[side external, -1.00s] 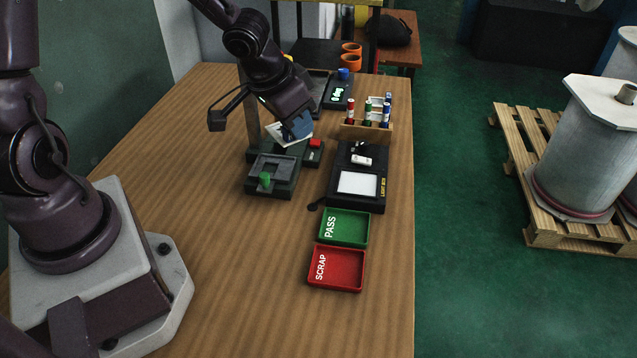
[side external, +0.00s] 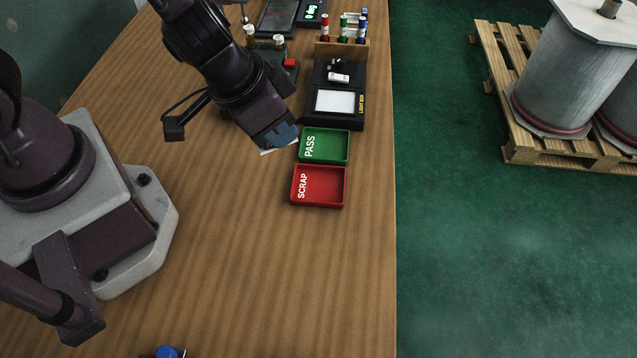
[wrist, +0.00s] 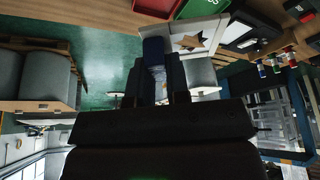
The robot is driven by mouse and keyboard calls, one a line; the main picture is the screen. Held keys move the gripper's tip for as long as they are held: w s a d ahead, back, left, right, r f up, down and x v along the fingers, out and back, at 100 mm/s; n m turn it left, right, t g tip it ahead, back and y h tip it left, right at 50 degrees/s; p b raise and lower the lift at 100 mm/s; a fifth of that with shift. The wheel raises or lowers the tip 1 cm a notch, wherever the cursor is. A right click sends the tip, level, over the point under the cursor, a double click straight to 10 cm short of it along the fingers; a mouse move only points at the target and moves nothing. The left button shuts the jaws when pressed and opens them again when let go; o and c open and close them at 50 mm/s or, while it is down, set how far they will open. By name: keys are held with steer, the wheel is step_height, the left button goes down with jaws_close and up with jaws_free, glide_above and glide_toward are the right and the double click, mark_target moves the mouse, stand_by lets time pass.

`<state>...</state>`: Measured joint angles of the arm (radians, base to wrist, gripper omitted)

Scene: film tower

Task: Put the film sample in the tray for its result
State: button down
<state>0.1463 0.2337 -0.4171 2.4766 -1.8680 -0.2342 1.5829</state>
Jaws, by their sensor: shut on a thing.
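My gripper (side external: 281,138) is shut on the film sample (side external: 268,151), a thin pale sheet mostly hidden behind the blue fingertips in the side view. In the wrist view the sheet (wrist: 214,27) sticks out past the blue fingertip (wrist: 153,50) and shows a jagged, star-shaped tan patch; I cannot tell whether it is a hole or a mark. The gripper is in the air, just left of the green PASS tray (side external: 335,147). The red SCRAP tray (side external: 330,188) lies in front of it. Both trays look empty.
The black light box (side external: 336,101) with its white panel stands behind the PASS tray. A wooden rack (side external: 341,48) of red, green and blue markers is behind that. The dark green device (side external: 290,63) with a red button is partly hidden by my arm. The table's front is largely clear.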

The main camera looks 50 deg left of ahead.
mark_target(261, 152)
steer(key=s+n, duration=0.1)
steer(key=s, duration=0.1)
steer(key=s+f+n+y, duration=0.1)
steer(key=s+n, duration=0.1)
steer(key=shift+n, duration=0.3)
steer(key=w+f+n+y, duration=0.1)
steer(key=w+f+n, duration=0.1)
steer(key=w+f, duration=0.1)
steer(key=w+d+f+n+g+y, duration=0.1)
steer(key=w+f+n, duration=0.2)
steer(key=w, duration=0.1)
steer(key=w+d+f+n+y, duration=0.1)
steer(key=w+f+n, duration=0.1)
steer(key=w+f, duration=0.1)
steer(key=shift+w+n, duration=0.4)
steer(key=shift+w, duration=0.15)
steer(key=shift+w+d+f, duration=0.15)
steer(key=shift+w+f, duration=0.05)
steer(key=shift+f, duration=0.1)
steer(key=shift+w+d+f, duration=0.1)
steer(key=shift+w+f, duration=0.05)
steer(key=shift+f, duration=0.75)
steer(key=shift+w+f, duration=0.1)
steer(key=shift+f, duration=0.75)
steer(key=shift+f, duration=0.1)
